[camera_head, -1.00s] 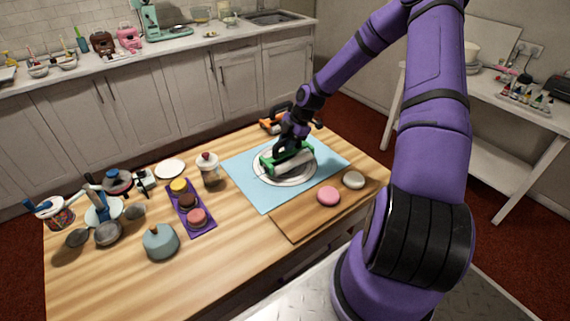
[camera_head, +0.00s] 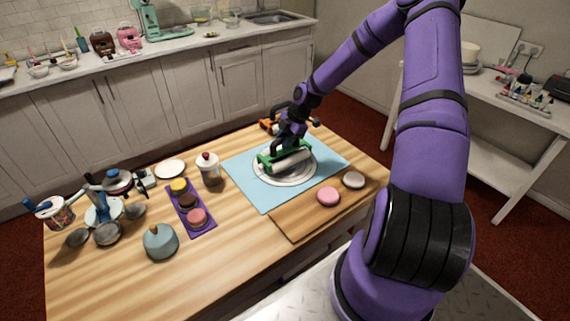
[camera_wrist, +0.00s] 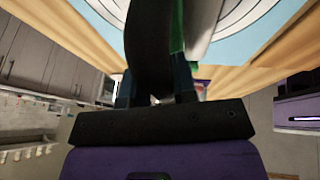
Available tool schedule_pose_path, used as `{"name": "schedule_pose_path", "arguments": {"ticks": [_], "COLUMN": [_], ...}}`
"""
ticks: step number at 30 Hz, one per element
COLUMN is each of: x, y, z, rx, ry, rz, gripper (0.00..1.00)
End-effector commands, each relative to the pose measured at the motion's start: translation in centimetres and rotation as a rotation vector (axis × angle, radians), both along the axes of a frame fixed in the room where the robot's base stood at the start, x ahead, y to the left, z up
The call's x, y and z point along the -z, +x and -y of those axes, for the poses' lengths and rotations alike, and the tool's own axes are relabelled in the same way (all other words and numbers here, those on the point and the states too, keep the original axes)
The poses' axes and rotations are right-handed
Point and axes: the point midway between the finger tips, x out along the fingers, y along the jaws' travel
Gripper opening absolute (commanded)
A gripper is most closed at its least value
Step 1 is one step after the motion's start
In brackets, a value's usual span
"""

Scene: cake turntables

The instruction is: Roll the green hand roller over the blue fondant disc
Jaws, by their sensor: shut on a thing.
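My gripper (camera_head: 290,137) is shut on the handle of the green hand roller. The roller has a green frame (camera_head: 270,157) and a pale cylinder (camera_head: 294,161). It lies across the middle of a pale round turntable (camera_head: 268,179) with ring lines; whether it touches the surface I cannot tell. I cannot make out a blue fondant disc; the roller and gripper cover part of the turntable. In the wrist view the dark handle (camera_wrist: 150,50) stands between the fingers, with a strip of green frame (camera_wrist: 177,25) beside it.
The turntable stands on a light blue mat (camera_head: 245,190). A board with a pink disc (camera_head: 328,196) and a cream disc (camera_head: 353,180) lies in front. An orange-handled tool (camera_head: 268,125) lies behind.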

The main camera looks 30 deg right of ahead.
Motion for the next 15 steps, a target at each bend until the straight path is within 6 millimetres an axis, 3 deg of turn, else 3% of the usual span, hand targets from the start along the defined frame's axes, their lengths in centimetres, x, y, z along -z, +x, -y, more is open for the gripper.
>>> {"name": "schedule_pose_path", "arguments": {"ticks": [6, 15], "x": [0.22, 0.27], "y": [1.06, 0.85], "z": [0.00, 0.03], "rx": [0.001, 0.000], "ry": [-0.001, 0.000], "rz": [0.000, -0.002], "gripper": [0.00, 0.00]}}
